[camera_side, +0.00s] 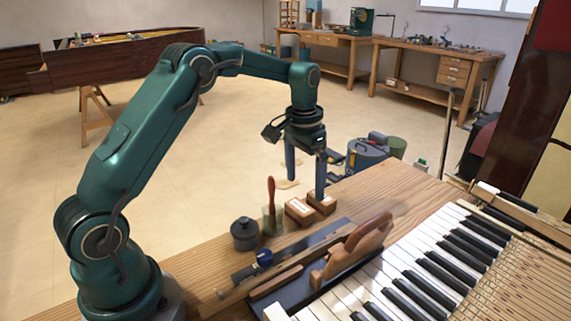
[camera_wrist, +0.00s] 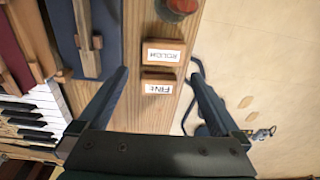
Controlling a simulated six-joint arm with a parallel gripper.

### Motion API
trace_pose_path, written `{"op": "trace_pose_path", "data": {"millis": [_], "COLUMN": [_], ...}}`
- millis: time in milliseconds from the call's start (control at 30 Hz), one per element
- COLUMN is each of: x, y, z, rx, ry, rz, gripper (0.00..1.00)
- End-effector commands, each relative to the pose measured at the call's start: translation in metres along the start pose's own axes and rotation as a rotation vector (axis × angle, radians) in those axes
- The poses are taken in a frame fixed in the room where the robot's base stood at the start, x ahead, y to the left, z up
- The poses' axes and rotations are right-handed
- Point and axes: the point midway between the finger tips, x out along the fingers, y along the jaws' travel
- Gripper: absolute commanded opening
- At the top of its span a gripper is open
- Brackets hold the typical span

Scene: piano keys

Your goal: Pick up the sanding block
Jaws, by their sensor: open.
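Two small wooden blocks with white labels stand side by side on the wooden bench top: the left one (camera_side: 299,212) and the right one (camera_side: 322,204). In the wrist view one label seems to read "ROUGH" (camera_wrist: 163,54) and the nearer one "FINE" (camera_wrist: 158,88); both are upside down or blurred. I cannot tell which the task means. My gripper (camera_side: 305,187) points down, open and empty, over the right block. In the wrist view its fingers (camera_wrist: 160,75) lie on either side of the labelled blocks, with the "FINE" block between them. Contact cannot be told.
A dark lidded pot (camera_side: 244,234) and a glass jar (camera_side: 273,220) with a red-handled tool stand left of the blocks. A wooden plane (camera_side: 352,249) lies on a dark mat in front, beside the piano keys (camera_side: 440,262). The bench edge is just behind the blocks.

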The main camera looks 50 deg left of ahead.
Motion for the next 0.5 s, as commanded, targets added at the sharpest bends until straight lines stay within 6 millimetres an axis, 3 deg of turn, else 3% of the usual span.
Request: {"op": "trace_pose_path", "data": {"millis": [100,500], "x": [0.02,0.065], "y": [-0.004,-0.005], "z": [0.006,0.012], "rx": [-0.014,-0.02], "ry": [-0.049,-0.065], "rz": [0.01,0.013], "gripper": [1.0,1.0]}}
